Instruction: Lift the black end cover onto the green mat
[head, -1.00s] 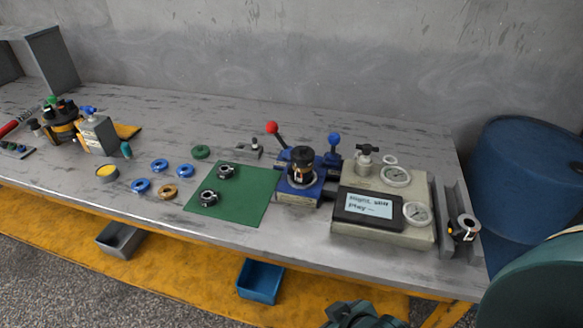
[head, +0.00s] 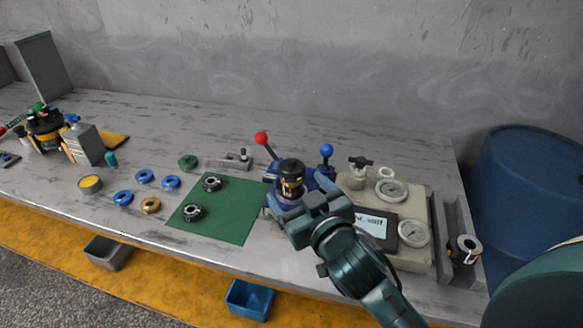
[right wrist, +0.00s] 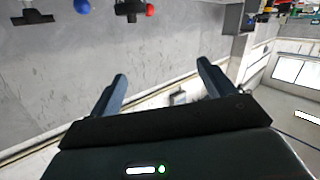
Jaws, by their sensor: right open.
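The black end cover (head: 291,165) sits on top of the motor held in the blue fixture (head: 276,204) between the red-knobbed and blue-knobbed levers. The green mat (head: 232,218) lies just left of the fixture and carries two dark ring-shaped parts, one at its upper left (head: 212,184) and one lower (head: 192,212). My right gripper (head: 314,202) is in front of the fixture and overlaps its lower right in the head view. Its two fingers are spread with nothing between them in the right wrist view (right wrist: 162,82). My left gripper is out of view.
The grey tester (head: 414,190) with gauges and a screen stands right of the fixture, partly behind my arm. Blue rings (head: 145,176), a brown ring (head: 150,205) and a yellow-topped tin (head: 90,184) lie left of the mat. The red-knobbed lever (head: 262,138) rises behind the fixture.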

